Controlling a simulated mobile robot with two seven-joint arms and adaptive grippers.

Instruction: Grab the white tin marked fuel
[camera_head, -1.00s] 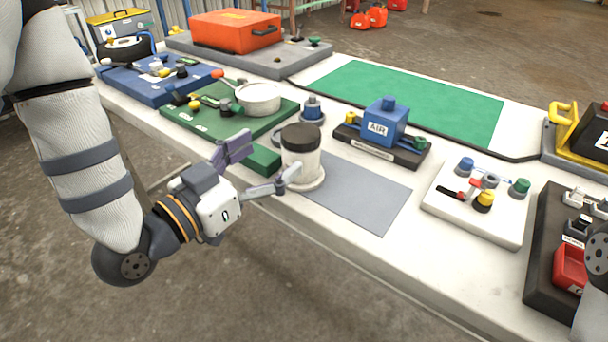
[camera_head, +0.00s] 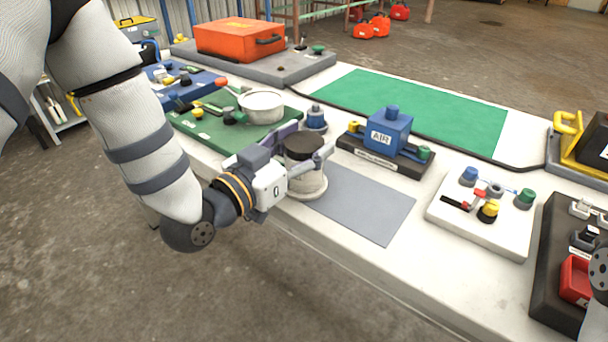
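A white tin (camera_head: 309,182) with a dark lid stands upright on a pale round base at the table's near edge. No fuel marking can be read on it from here. My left gripper (camera_head: 309,143) reaches it from the left, with its fingers spread around the upper part of the tin. The near finger crosses in front of the tin and the purple far finger passes behind it, partly hidden. Whether the fingers touch the tin cannot be told. My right gripper is out of view; only a bit of my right arm shows at the lower right edge.
A grey mat (camera_head: 366,208) lies right of the tin. A blue AIR block (camera_head: 390,132) on a dark base stands behind it. A green board (camera_head: 211,131) with a white pot (camera_head: 262,106) is behind left. A white fixture board (camera_head: 475,228) stands to the right.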

